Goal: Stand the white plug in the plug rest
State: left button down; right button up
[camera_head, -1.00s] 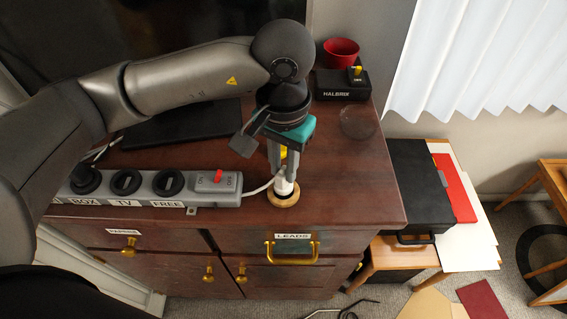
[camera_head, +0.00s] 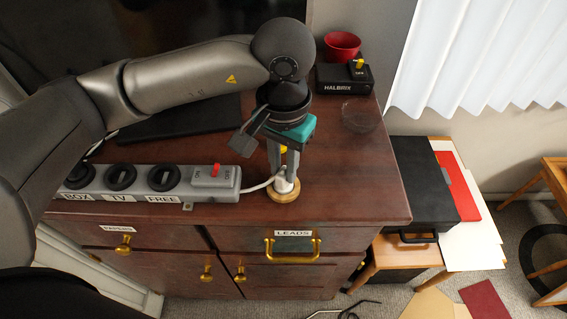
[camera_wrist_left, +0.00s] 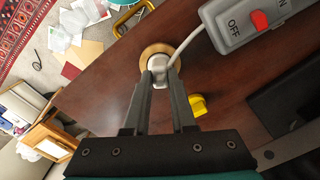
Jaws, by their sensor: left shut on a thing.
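The white plug (camera_head: 284,184) is between the fingertips of my left gripper (camera_head: 284,174), with its pale cable running left to the power strip. In the left wrist view the fingers (camera_wrist_left: 160,82) are shut on the white plug (camera_wrist_left: 158,66). The plug rest (camera_head: 283,195) is a round wooden disc near the dresser's front edge. The plug is over its middle, upright or nearly so. The rest also shows around the plug in the left wrist view (camera_wrist_left: 146,53). The contact between plug and rest is hidden. My right gripper is not in view.
The grey power strip (camera_head: 213,187) with a red switch lies left of the rest. A yellow object (camera_wrist_left: 198,105) stands behind the plug. A black HALBRIX box (camera_head: 342,84), a red bowl (camera_head: 342,46) and a clear round dish (camera_head: 360,116) are farther back. The dresser top right of the rest is clear.

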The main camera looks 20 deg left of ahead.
pick_arm(q)
jog(key=c, duration=0.7)
grip_release()
jog(key=shift+o, duration=0.2)
notch_tip(320, 180, up, 15)
jog(key=shift+p, duration=0.35)
